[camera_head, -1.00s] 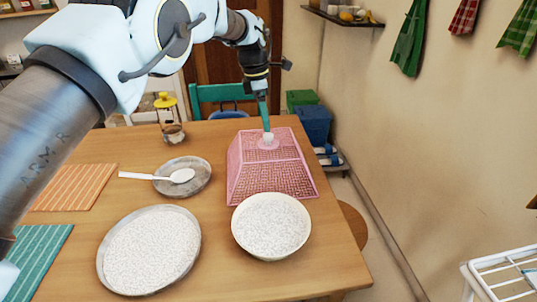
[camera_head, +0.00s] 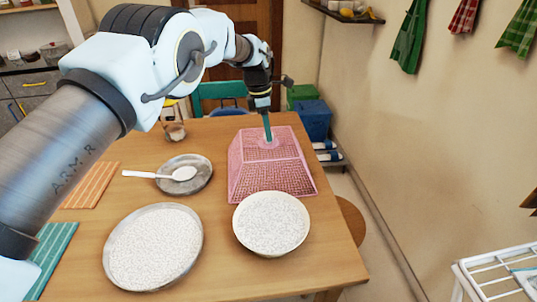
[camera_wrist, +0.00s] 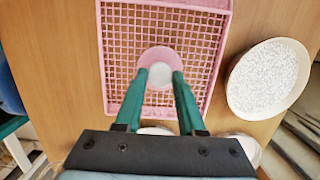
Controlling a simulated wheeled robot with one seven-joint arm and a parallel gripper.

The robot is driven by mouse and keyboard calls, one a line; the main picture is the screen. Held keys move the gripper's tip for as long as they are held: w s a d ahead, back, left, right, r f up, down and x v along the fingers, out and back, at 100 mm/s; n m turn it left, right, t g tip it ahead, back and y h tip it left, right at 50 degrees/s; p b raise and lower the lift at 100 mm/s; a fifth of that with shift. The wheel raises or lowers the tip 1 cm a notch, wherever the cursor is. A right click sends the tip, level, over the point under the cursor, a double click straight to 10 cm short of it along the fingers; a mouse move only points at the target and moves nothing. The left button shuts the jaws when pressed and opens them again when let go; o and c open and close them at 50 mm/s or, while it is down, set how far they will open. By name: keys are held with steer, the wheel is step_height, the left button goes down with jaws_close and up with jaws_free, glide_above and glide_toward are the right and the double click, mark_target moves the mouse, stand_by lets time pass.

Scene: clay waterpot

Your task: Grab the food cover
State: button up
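The pink mesh food cover (camera_head: 271,179) stands on the wooden table, with a round pink disc at its top centre. It also shows in the wrist view (camera_wrist: 205,40), with a pale knob (camera_wrist: 160,74) on the disc. My gripper (camera_head: 268,139) points down at the top of the cover. In the wrist view its green fingers (camera_wrist: 159,77) are apart, one on each side of the knob. I see a gap between them and no clear grip. The fingertips hide the knob in the head view.
A white-filled bowl (camera_head: 271,224) sits close in front of the cover. A large plate (camera_head: 153,247) and a small plate with a white spoon (camera_head: 184,188) lie to the left. A wooden stool (camera_head: 351,219) stands beyond the table's right edge (camera_head: 325,200).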

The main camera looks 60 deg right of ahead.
jaws_close()
stand_by(0.8)
